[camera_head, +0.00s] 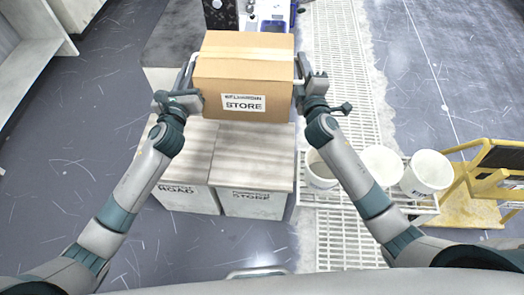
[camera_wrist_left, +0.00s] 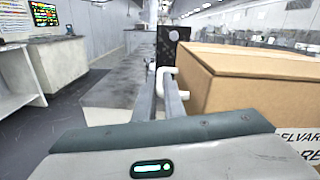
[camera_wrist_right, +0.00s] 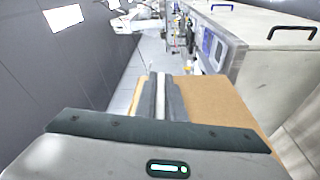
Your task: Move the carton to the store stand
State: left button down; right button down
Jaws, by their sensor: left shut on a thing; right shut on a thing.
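The brown carton (camera_head: 243,95), labelled STORE on its front, is level between my two grippers. It also shows in the left wrist view (camera_wrist_left: 258,90) and the right wrist view (camera_wrist_right: 215,100). My left gripper (camera_head: 184,97) is shut on the white handle at its left side. My right gripper (camera_head: 310,88) is shut at the handle on its right side. The store stand (camera_head: 262,160), a grey-topped white block marked STORE, is below and nearer to me. The carton hides the far part of the stand tops, and I cannot tell whether it touches them.
The road stand (camera_head: 187,150) adjoins the store stand on the left. White buckets (camera_head: 382,163) stand on a rack at the right, with a yellow cart (camera_head: 485,180) beyond. A dark counter (camera_head: 178,40) and equipment lie behind the carton. Floor is open at the left.

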pick_arm(q)
jog(key=shift+w+d+r, duration=0.15)
jog(key=shift+d+r, duration=0.15)
jog(key=shift+d, duration=0.15)
pick_arm(e)
jog(key=shift+s+d+r, duration=0.1)
jog(key=shift+d+r, duration=0.2)
jog(key=shift+d, duration=0.15)
pick_arm(q)
jog(key=shift+f, duration=0.25)
pick_arm(e)
jog(key=shift+f, duration=0.25)
